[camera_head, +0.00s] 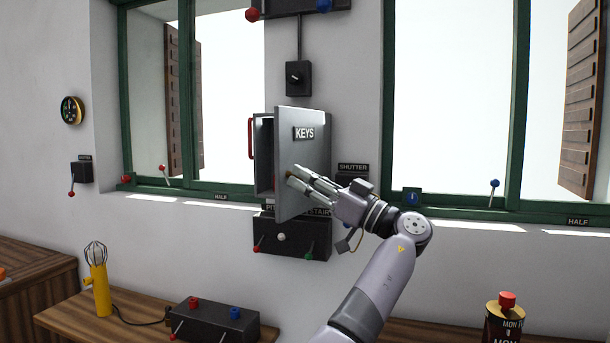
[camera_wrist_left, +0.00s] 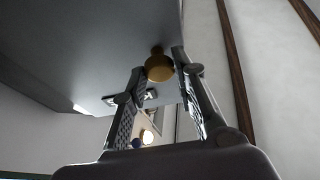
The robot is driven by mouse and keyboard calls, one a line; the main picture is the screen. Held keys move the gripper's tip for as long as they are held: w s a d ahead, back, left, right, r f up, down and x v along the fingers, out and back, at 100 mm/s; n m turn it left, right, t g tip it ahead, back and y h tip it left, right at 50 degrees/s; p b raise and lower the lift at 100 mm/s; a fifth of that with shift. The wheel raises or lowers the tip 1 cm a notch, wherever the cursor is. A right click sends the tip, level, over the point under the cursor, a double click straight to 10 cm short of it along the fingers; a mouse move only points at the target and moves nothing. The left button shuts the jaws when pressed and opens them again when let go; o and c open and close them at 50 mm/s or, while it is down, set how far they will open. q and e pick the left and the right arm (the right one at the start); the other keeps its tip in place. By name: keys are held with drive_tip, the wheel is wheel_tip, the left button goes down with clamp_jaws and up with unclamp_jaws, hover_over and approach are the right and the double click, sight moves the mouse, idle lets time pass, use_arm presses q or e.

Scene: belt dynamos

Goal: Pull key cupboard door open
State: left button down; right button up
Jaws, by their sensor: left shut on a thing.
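The grey key cupboard (camera_head: 264,160) hangs on the wall between two windows. Its door (camera_head: 303,155), labelled KEYS, stands partly open, with its left edge out from the box and a dark gap behind it. My left gripper (camera_head: 291,177) is at the door's lower left, shut on the small brass door knob. In the left wrist view the knob (camera_wrist_left: 159,67) sits between the two fingertips, below the grey door panel (camera_wrist_left: 90,40). The fingers partly hide the knob in the head view. My right gripper is not in view.
A black switch box (camera_head: 290,240) with small levers is on the wall just below the cupboard. A rotary switch (camera_head: 298,78) is above it. A red handle (camera_head: 250,138) is at the cupboard's left side. A yellow lamp (camera_head: 98,283) and a black box (camera_head: 214,322) stand on the bench below.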

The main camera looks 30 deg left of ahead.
use_arm(q)
drive_tip(key=shift+d+r, duration=0.15)
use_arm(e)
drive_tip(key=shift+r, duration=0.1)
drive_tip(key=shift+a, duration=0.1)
use_arm(q)
drive_tip(key=c, duration=1.3)
unclamp_jaws()
drive_tip(key=v, duration=1.2)
drive_tip(key=shift+w, duration=0.15)
